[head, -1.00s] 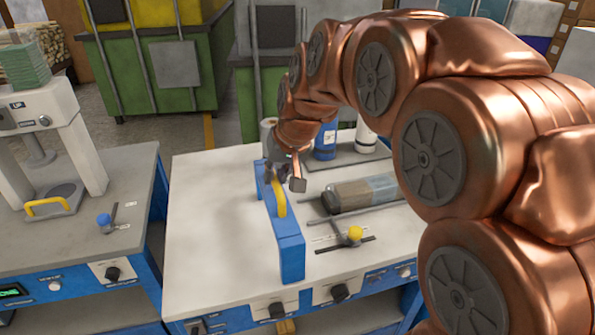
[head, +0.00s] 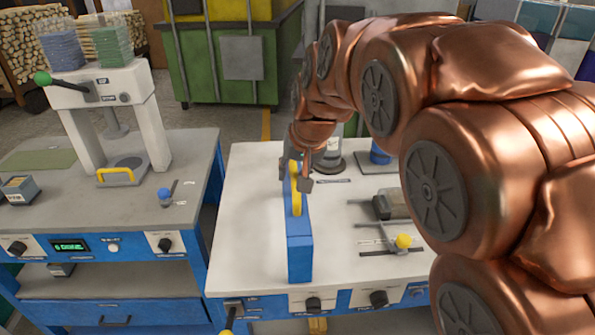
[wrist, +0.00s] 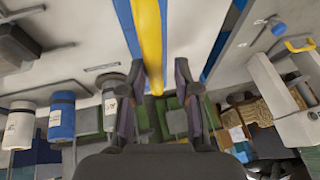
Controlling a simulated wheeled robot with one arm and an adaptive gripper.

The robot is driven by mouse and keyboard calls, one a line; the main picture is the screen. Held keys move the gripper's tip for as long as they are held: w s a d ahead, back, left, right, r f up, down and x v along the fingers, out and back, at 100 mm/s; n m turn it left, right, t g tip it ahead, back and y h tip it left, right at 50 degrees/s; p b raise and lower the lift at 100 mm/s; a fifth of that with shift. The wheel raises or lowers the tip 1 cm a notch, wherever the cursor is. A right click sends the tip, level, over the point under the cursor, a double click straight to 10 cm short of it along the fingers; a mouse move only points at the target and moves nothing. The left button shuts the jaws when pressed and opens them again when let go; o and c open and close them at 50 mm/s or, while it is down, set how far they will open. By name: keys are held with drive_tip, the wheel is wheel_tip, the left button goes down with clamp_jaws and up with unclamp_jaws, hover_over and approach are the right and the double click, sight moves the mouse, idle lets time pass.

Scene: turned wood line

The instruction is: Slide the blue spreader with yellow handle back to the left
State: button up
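The blue spreader (head: 299,245) stands on the white worktop, its long side running front to back. Its yellow handle (head: 297,200) is along the top. My gripper (head: 296,180) is at the far part of the handle, one finger on each side. In the wrist view the handle (wrist: 150,35) runs between the two fingers of my gripper (wrist: 160,72). The fingers are open with a gap to the handle on the right; the left finger is close to it, and contact cannot be told. The spreader's far end is partly hidden by my gripper.
The worktop (head: 250,220) is bare left of the spreader. To its right are a yellow-knobbed lever (head: 403,241) and a grey roller (head: 390,205), partly behind my arm. Blue (wrist: 61,118) and white (wrist: 18,125) canisters stand behind. A press bench (head: 120,205) stands left across a gap.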

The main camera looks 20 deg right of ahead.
drive_tip(key=shift+o, duration=1.2)
drive_tip(key=shift+d, duration=0.1)
drive_tip(key=v, duration=1.2)
drive_tip(key=s+d+f+n+g+p, duration=0.1)
drive_tip(key=s+f+g+p, duration=0.1)
drive_tip(key=s+f, duration=0.3)
drive_tip(key=s+f+g+p, duration=0.2)
drive_tip(key=s+f, duration=0.3)
drive_tip(key=s, duration=0.8)
drive_tip(key=s+d+f+n+g+h+p, duration=0.1)
drive_tip(key=s+f+g+p, duration=0.1)
drive_tip(key=s+f, duration=0.4)
drive_tip(key=s, duration=0.3)
drive_tip(key=shift+d+n+g, duration=0.3)
drive_tip(key=shift+s+f, duration=0.1)
